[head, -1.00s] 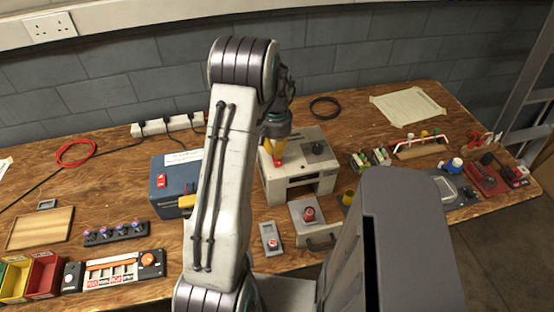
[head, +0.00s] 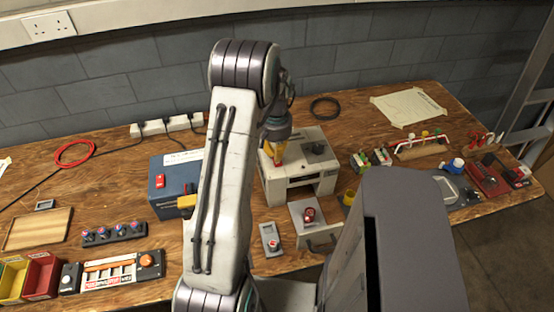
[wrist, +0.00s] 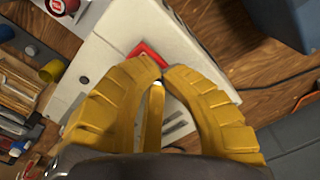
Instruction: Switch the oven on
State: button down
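My gripper (head: 276,161) has yellow fingers and is over the left part of the box top. In the wrist view my gripper (wrist: 163,75) has its fingertips together with nothing visible between them. The tips are right at the near edge of the red switch and partly cover it. I cannot tell whether they touch it.
A blue box (head: 172,180) with its own red switch stands left of the cream box. In front are a small grey unit with a red button (head: 271,240) and a pale box with a red knob (head: 309,216). Bare bench lies behind, around a black cable coil (head: 325,107).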

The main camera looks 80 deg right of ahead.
jog(key=shift+a+f, duration=0.1)
jog(key=shift+f, duration=0.1)
jog(key=shift+r+p, duration=2.3)
jog(key=shift+r, duration=1.25)
